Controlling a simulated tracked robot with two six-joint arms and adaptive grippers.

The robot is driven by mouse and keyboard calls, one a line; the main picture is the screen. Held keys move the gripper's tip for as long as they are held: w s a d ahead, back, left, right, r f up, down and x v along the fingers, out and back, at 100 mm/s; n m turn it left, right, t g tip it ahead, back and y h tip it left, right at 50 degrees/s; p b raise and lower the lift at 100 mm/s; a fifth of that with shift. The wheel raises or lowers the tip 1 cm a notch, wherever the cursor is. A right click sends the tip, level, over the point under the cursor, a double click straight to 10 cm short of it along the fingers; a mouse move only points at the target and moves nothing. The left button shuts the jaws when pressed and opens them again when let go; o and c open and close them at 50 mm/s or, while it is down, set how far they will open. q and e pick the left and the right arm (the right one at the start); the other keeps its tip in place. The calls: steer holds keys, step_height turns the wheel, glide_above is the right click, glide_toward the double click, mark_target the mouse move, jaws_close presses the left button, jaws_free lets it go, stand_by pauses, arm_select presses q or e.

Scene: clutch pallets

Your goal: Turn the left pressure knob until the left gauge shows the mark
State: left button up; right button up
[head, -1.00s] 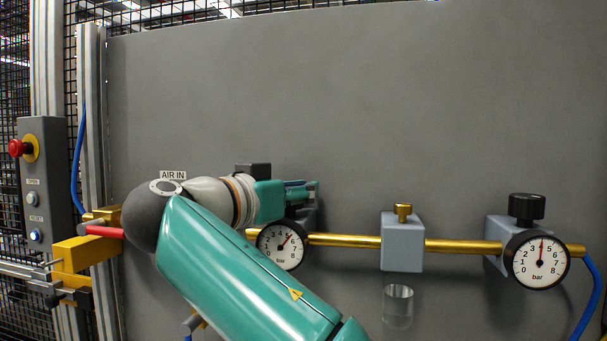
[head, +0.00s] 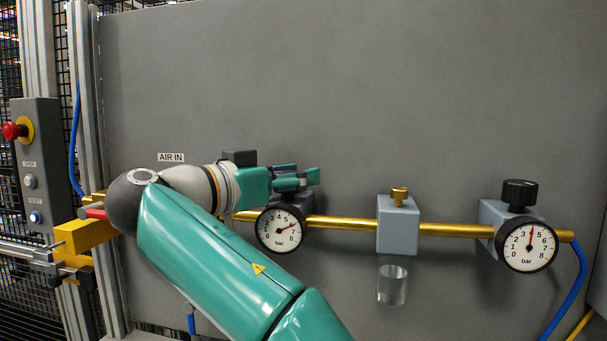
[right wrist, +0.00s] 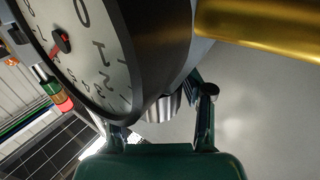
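The left gauge (head: 279,230) is a white dial numbered to 8, marked bar; its red needle points right and slightly up, near 6. It also fills the upper left of the right wrist view (right wrist: 80,50). My right gripper (head: 300,178) reaches in above this gauge, at the left regulator, and hides most of the left knob in the head view. In the right wrist view its fingers (right wrist: 163,125) stand on both sides of a ribbed, shiny cylinder (right wrist: 165,106), seemingly the left knob. I cannot make out a target mark on the dial. My left gripper is out of view.
A brass pipe (head: 345,222) runs right to a grey block (head: 398,228) with a brass cap. The right gauge (head: 528,245) reads about 4, under a black knob (head: 519,193). A clear bowl (head: 392,285) hangs below the block. A red emergency button (head: 12,131) is far left.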

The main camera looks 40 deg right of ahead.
steer(key=shift+d, duration=0.3)
steer(key=shift+s+r, duration=0.1)
steer(key=shift+a, duration=0.1)
steer(key=s+a, duration=0.1)
steer(key=a, duration=1.1)
steer(key=shift+s, duration=0.2)
steer(key=shift+d, duration=0.15)
